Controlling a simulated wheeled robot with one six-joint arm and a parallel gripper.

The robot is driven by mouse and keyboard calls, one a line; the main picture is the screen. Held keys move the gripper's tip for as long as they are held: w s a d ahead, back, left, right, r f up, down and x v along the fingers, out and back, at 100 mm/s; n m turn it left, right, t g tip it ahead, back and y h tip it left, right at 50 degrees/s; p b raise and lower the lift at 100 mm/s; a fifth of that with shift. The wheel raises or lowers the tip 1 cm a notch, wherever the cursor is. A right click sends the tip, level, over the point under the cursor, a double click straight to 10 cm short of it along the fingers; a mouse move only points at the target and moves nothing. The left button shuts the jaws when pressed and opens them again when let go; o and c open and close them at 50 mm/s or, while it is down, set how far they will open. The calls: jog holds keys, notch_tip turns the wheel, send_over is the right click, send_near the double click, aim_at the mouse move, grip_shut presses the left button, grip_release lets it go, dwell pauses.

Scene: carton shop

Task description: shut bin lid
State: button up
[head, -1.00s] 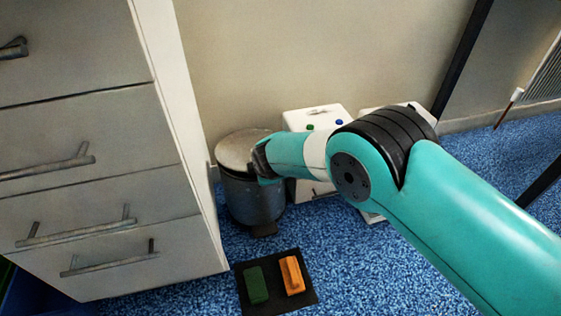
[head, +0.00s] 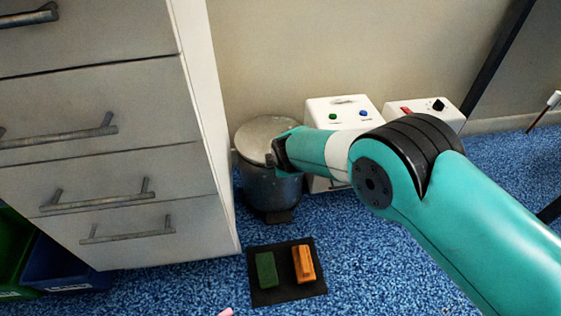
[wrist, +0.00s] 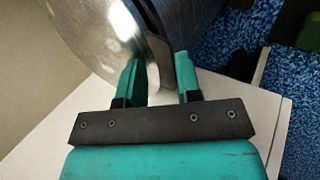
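The grey metal bin (head: 270,190) stands on the blue carpet beside the drawer cabinet. Its pale round lid (head: 262,138) lies flat across the top and looks shut or nearly so; the arm hides part of its right edge. My gripper (head: 272,156) is at the right side of the lid in the head view. In the wrist view my gripper (wrist: 160,68) is open, its two teal fingers apart. The shiny lid (wrist: 95,35) fills the top there, and a dark tab at its edge shows near and between the fingertips. I cannot tell whether they touch.
A white drawer cabinet (head: 110,170) stands close on the left. Two white boxes with buttons and a switch, one nearer (head: 345,112) and one farther (head: 428,108), stand by the wall. A black mat (head: 288,290) with a green block (head: 266,269) and an orange block (head: 303,263) lies in front.

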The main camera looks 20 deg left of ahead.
jog(key=p+v, duration=0.8)
jog(key=v, duration=0.9)
jog(key=shift+r, duration=0.2)
jog(key=shift+s, duration=0.1)
jog(key=s+d+r+m+g, duration=0.1)
jog(key=d+r+m+g, duration=0.2)
jog(key=d+r+m, duration=1.05)
jog(key=s+d+r+m+g, duration=0.1)
jog(key=s+d+r+m, duration=0.1)
jog(key=s+d+r, duration=0.6)
jog(key=s+d+r+m+g, duration=0.2)
jog(key=s+d+r, duration=0.3)
jog(key=s+d, duration=0.55)
notch_tip(320, 180, up, 37)
jog(key=p, duration=3.6)
jog(key=shift+d+p, duration=0.35)
jog(key=shift+w+f, duration=0.1)
jog(key=shift+f, duration=0.05)
